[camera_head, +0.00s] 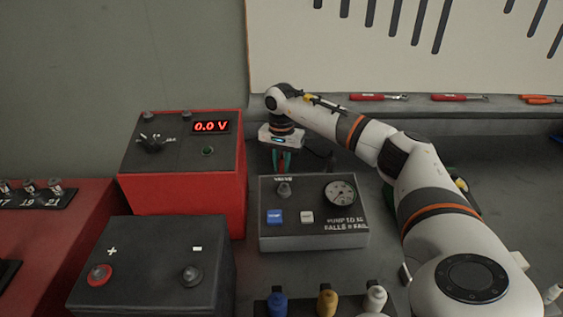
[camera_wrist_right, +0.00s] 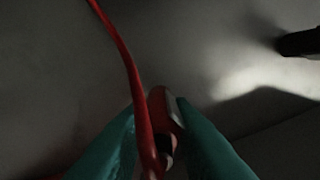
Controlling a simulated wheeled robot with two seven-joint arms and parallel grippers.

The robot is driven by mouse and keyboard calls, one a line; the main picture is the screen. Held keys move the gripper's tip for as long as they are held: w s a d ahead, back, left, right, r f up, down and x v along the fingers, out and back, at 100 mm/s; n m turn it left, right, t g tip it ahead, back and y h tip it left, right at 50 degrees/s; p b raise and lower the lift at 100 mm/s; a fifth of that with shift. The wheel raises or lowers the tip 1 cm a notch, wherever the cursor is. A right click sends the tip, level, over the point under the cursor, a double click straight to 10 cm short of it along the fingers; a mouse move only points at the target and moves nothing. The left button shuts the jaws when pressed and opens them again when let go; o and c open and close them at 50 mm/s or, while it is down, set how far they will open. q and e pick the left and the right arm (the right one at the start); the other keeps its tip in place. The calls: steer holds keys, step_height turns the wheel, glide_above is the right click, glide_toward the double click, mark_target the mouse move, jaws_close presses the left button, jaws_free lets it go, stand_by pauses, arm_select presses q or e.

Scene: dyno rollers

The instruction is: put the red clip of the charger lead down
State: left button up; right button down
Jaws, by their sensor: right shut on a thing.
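My right gripper (camera_head: 282,160) is behind the grey pump box, pointing down at the bench, its lower part hidden by the box. In the wrist view its teal fingers (camera_wrist_right: 157,106) are shut on the red clip (camera_wrist_right: 164,108). The red lead (camera_wrist_right: 127,62) runs from the clip up past the fingers. I cannot tell whether the clip touches the bench. The clip is not visible in the head view. The red box with a 0.0 V display (camera_head: 228,160) stands left of my gripper. My left gripper is not in view.
The grey pump box (camera_head: 313,243) with a gauge stands in front of my right gripper. A black battery (camera_head: 150,262) with plus and minus posts is front left. Several coloured pegs stand at the front. Tools lie on the back ledge (camera_head: 410,105). A dark object (camera_wrist_right: 298,43) shows in the wrist view.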

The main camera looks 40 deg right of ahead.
mark_target(281, 158)
steer(key=c, duration=1.3)
jaws_free()
step_height(281, 158, up, 12)
steer(key=shift+r+b, duration=0.1)
steer(key=shift+b, duration=0.4)
